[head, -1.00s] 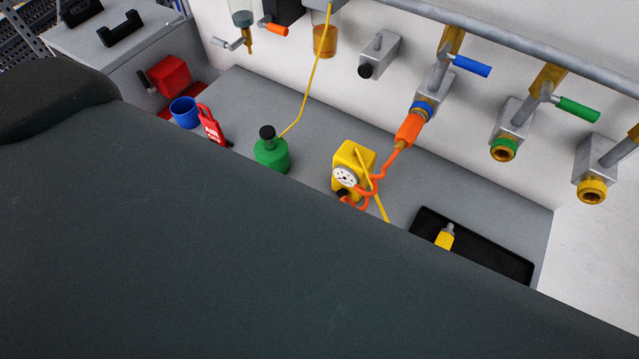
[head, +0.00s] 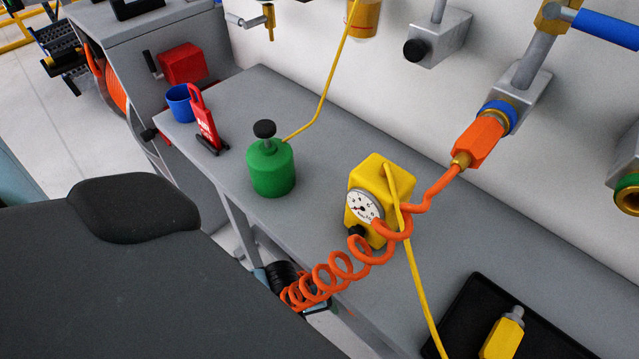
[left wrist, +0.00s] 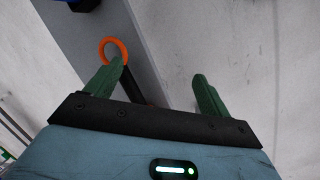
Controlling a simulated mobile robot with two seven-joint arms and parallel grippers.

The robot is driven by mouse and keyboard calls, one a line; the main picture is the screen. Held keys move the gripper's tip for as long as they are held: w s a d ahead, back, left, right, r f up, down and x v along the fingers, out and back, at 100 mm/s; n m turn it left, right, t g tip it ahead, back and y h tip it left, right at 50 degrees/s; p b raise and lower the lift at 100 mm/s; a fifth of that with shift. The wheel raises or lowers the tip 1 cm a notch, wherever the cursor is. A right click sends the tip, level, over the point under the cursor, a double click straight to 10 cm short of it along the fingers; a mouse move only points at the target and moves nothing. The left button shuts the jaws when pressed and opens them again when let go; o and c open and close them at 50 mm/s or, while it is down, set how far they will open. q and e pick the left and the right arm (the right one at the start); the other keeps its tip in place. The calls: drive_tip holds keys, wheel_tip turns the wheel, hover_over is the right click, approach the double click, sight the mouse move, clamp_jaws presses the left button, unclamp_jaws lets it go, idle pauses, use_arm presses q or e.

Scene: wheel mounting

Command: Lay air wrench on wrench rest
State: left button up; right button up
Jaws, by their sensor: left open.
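My left gripper (left wrist: 158,72) is open in the left wrist view, with its two green fingers apart. A ring of orange hose (left wrist: 115,50) shows at the tip of its left finger, and a dark bar (left wrist: 132,88) shows between the fingers; I cannot tell whether that bar is the air wrench. In the head view, a small black and blue-grey shape (head: 280,276) at the end of the coiled orange hose (head: 335,272) is partly hidden, so gripper and wrench cannot be told apart there. A black holder (head: 135,8) on the grey cabinet may be the wrench rest.
A black tray (head: 462,305) holds a yellow tool (head: 503,335). Valves line the wall. Floor shows at left.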

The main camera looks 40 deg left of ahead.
use_arm(q)
drive_tip(key=w+a+f+n+y+b, duration=0.1)
drive_tip(key=w+a+n+b, duration=0.1)
drive_tip(key=w+a, duration=0.1)
drive_tip(key=w+a+n+g+y+b, duration=0.1)
drive_tip(key=w+a+n+b, duration=0.1)
drive_tip(key=w, duration=0.3)
drive_tip(key=w+a+f+n+g+b, duration=0.1)
drive_tip(key=w+a+n+b, duration=0.2)
drive_tip(key=w+a, duration=0.1)
drive_tip(key=shift+a+f+y+b, duration=0.3)
drive_tip(key=shift+a+y+b, duration=0.05)
drive_tip(key=shift+a+y, duration=0.05)
drive_tip(key=shift+w+a+r, duration=0.1)
drive_tip(key=shift+w+a, duration=0.1)
drive_tip(key=shift+a, duration=0.05)
drive_tip(key=shift+w+r+n, duration=0.1)
drive_tip(key=shift+n, duration=0.2)
use_arm(e)
wheel_tip(320, 180, down, 7)
drive_tip(key=w, duration=0.1)
drive_tip(key=shift+w+f, duration=0.15)
drive_tip(key=shift+w, duration=0.05)
